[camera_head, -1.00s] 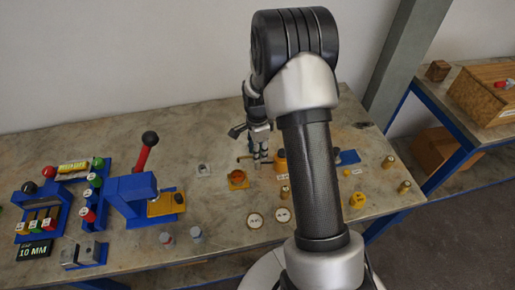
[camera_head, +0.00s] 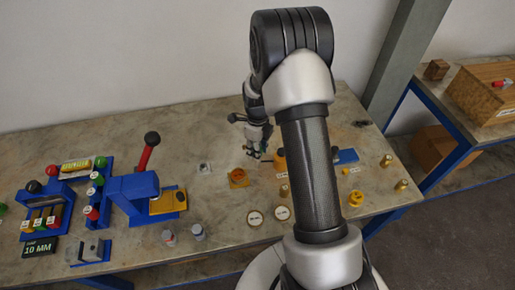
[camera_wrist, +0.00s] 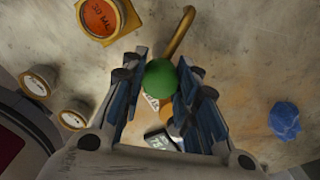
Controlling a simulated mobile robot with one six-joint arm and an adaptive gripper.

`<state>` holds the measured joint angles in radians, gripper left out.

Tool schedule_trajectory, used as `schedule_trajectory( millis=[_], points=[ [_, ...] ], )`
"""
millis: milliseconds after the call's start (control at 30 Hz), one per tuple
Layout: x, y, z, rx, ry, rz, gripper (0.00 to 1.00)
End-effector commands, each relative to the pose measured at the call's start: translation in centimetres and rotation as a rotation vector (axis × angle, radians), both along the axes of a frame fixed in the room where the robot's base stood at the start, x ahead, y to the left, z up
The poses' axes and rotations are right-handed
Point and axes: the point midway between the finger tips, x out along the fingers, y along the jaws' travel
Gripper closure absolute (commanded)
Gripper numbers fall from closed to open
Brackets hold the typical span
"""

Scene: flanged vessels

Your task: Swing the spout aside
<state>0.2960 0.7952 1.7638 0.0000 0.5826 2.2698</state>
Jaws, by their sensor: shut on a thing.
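The spout, a bent brass tube (camera_wrist: 180,33), shows in the wrist view just beyond my fingertips. A green ball (camera_wrist: 160,79) sits between the fingers at the near end of the tube. My gripper (camera_wrist: 163,66) is shut on this green ball. How ball and tube join is hidden. In the head view my gripper (camera_head: 256,153) is low over the bench, left of an orange vessel (camera_head: 280,160) partly hidden by my arm. A square yellow holder with an orange 30 ML disc (camera_wrist: 103,17) is beyond the fingers at upper left; it also shows in the head view (camera_head: 238,178).
Two round white-faced gauges or labels (camera_head: 255,218) lie nearer the front. A blue press with a red lever (camera_head: 148,155) stands left. Brass pieces (camera_head: 387,160) stand right. A blue piece (camera_wrist: 285,120) is at right in the wrist view. Bare bench lies behind my gripper.

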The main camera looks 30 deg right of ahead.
Motion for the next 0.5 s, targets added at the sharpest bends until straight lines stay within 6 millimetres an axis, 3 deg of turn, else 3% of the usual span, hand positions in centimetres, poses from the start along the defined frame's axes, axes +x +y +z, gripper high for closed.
schedule_trajectory(
  millis=[500],
  points=[
    [0.03,-0.01,0.03,0.001,-0.001,-0.089,1.00]
  ],
)
